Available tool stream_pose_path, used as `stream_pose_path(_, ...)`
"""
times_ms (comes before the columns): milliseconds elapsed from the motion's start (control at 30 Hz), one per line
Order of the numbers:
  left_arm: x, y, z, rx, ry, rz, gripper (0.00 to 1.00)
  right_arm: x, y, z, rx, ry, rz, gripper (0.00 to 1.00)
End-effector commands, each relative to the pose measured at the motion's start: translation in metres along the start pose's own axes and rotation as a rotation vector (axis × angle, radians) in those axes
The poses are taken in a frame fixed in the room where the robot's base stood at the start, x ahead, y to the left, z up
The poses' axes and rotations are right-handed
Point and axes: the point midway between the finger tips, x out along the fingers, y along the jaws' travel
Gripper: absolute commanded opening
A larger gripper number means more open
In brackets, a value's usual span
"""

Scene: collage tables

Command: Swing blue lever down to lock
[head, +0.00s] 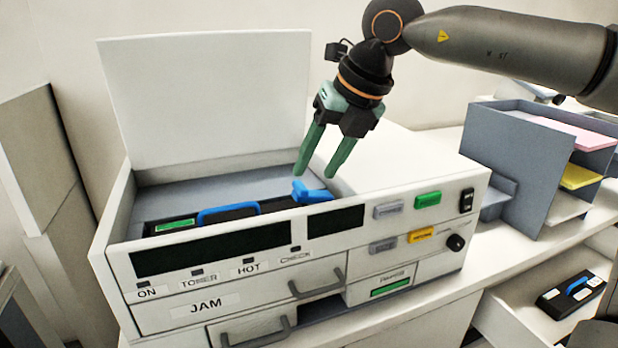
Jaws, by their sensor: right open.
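The blue lever (313,192) stands at the right end of the printer's open top bay, just behind the front panel. A black cartridge (270,207) with a blue handle (228,211) and a green label lies in the bay, to the left of the lever. My right gripper (316,172) points down with its two green fingers apart. Its fingertips are just above the lever in the picture, with nothing between them. I cannot tell whether a fingertip touches the lever. My left gripper is not in view.
The printer's white lid (207,95) stands raised at the back left. Its front has drawers, buttons and a JAM label (206,305). A grey paper organizer (519,165) stands to the right. An open drawer (515,318) at lower right holds another black cartridge (571,294).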

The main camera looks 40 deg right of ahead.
Motion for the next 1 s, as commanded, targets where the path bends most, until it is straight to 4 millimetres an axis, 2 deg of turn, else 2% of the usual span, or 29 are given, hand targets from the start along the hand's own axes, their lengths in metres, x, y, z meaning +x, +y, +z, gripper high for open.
stream_pose_path(100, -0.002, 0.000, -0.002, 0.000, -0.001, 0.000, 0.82, 0.020, 0.000, -0.001, -0.001, 0.004, 0.000, 0.51)
stream_pose_path(300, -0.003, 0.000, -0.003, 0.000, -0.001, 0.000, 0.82, 0.039, 0.000, 0.000, 0.000, 0.001, 0.001, 0.51)
stream_pose_path(633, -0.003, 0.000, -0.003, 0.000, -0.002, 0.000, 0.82, 0.042, 0.000, 0.000, 0.001, -0.001, 0.001, 0.51)
stream_pose_path(1000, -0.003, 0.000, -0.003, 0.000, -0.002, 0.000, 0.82, 0.042, 0.000, 0.000, 0.001, -0.001, 0.001, 0.10)
